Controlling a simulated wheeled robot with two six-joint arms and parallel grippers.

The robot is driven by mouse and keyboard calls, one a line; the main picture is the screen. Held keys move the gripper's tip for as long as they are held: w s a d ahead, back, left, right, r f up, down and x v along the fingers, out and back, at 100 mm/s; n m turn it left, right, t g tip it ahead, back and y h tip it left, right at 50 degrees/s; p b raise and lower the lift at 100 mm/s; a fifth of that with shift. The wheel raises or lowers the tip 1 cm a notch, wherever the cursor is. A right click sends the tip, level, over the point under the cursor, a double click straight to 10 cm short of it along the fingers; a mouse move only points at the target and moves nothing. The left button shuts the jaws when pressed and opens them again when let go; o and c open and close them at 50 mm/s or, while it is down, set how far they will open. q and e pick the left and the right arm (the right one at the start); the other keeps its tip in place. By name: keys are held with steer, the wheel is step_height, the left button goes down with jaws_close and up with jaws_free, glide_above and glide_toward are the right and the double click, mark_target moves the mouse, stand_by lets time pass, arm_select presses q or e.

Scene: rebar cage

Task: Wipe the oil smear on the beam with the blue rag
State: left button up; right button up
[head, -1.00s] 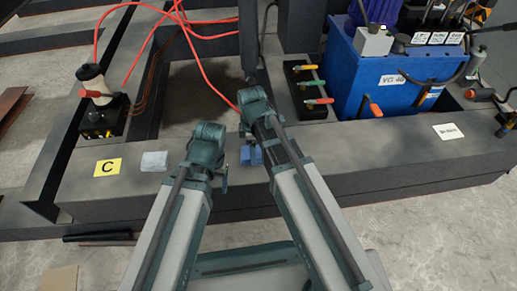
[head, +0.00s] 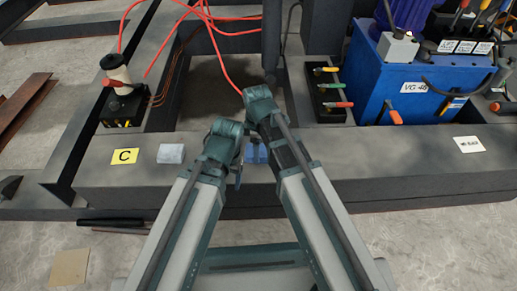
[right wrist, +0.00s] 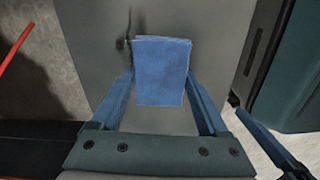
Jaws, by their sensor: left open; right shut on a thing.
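The blue rag (right wrist: 162,70) is held between the fingers of my right gripper (right wrist: 160,88), which is shut on it, over the grey beam (right wrist: 90,30). A small blue patch of it shows between my arms in the head view (head: 256,153). A dark smudge (right wrist: 126,42), likely the oil smear, shows on the beam just beyond the rag's upper left corner; the rag may cover part of it. Whether the rag touches the beam is unclear. My left gripper (head: 239,170) is open and empty, close beside the rag at the beam's front edge (head: 400,192).
A yellow C label (head: 125,156) and a pale grey pad (head: 171,153) lie on the beam to the left. A black box with a white top (head: 120,95), a valve block (head: 328,92) and a blue tank (head: 400,85) stand behind. Orange hoses (head: 215,55) run at the back.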

steer(key=shift+w+f, duration=0.1)
steer(key=shift+w, duration=0.85)
steer(key=shift+d, duration=0.1)
steer(key=shift+d, duration=0.1)
steer(key=shift+d, duration=1.65)
steer(key=shift+s, duration=0.1)
steer(key=shift+s+d, duration=0.1)
steer(key=shift+d, duration=1.65)
steer(key=shift+d, duration=0.1)
steer(key=shift+d, duration=1.6)
steer(key=shift+d, duration=0.15)
